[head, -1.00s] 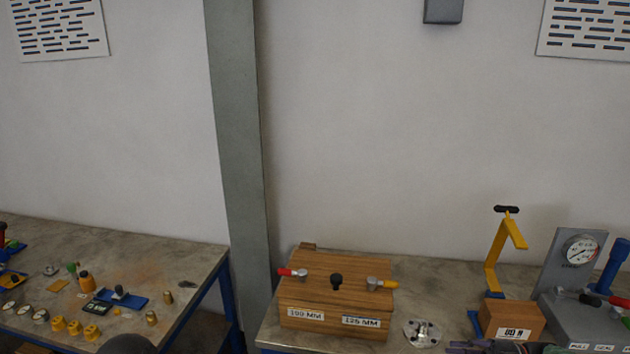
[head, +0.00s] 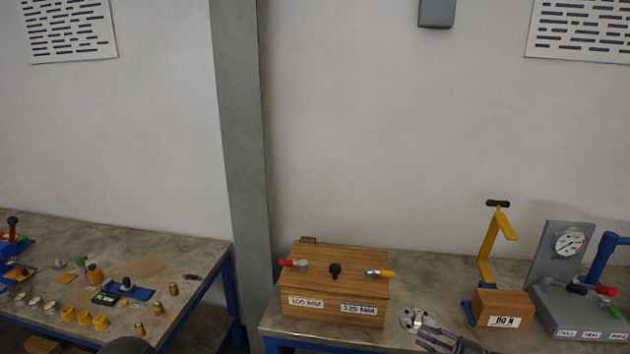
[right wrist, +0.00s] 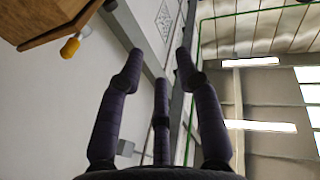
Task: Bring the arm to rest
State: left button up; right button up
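My right gripper (head: 428,336) shows at the bottom edge of the head view, its dark purple fingers pointing left beside a silver flanged disc (head: 414,319). In the right wrist view its three fingers (right wrist: 160,64) are spread apart with nothing between them. They point up toward the wall and ceiling. Most of the right arm is outside the head view. My left gripper is not seen.
A wooden box (head: 335,283) with red and yellow handles stands on the right bench. Right of it are a yellow clamp-like stand (head: 488,247), a labelled block (head: 500,309) and a grey gauge stand (head: 560,250). The left bench (head: 150,245) holds several small parts.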

jog(key=w+a+f+m+t+h, duration=0.5)
jog(key=a+f+m+h, duration=0.15)
jog(key=f+m, duration=0.2)
jog(key=s+a+f+m+g+h, duration=0.1)
jog(key=s+a+f+m+h, duration=0.15)
jog(key=f, duration=0.35)
jog(key=s+a+f+m+g+h, duration=0.1)
jog(key=s+a+f+m+h, duration=0.15)
jog(key=f, duration=0.35)
jog(key=s+a+f+m+g, duration=0.1)
jog(key=s+a+f+g, duration=0.2)
jog(key=s, duration=0.7)
jog(key=s+a+f+m+g+h+b, duration=0.1)
jog(key=s+a+f+g, duration=0.2)
jog(key=s, duration=0.8)
jog(key=s+a+f+m+g+h, duration=0.1)
jog(key=s+a+f+g, duration=0.2)
jog(key=s, duration=0.8)
jog(key=f+g, duration=0.1)
jog(key=g, duration=0.1)
jog(key=shift+m+g, duration=0.3)
jog(key=shift+m, duration=0.05)
jog(key=shift+f, duration=0.1)
